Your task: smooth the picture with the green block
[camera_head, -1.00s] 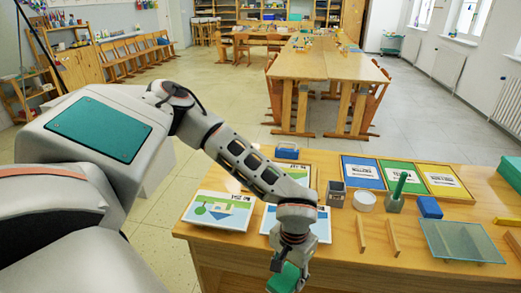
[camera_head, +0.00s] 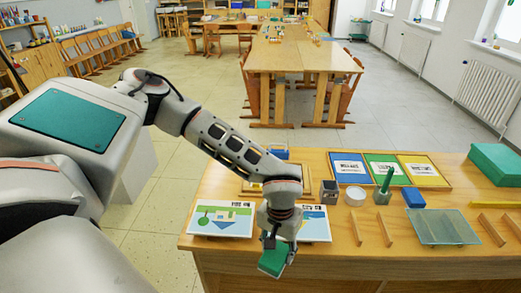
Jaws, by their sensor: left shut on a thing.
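My left gripper (camera_head: 281,246) is shut on the green block (camera_head: 273,260). It holds the block tilted at the table's front edge, in front of the right-hand picture. Whether the block touches anything is not clear. That picture (camera_head: 316,229) is a light sheet with blue and green shapes; my gripper hides its left part. My right gripper is not in view.
On the wooden table (camera_head: 322,258) stand a grey square holder (camera_head: 329,192), a white round pot (camera_head: 355,196), a green-handled tool (camera_head: 384,188) and a blue block (camera_head: 414,197). Coloured framed cards (camera_head: 385,181) lie behind. Wooden strips (camera_head: 385,232) and a glassy plate (camera_head: 443,227) lie right.

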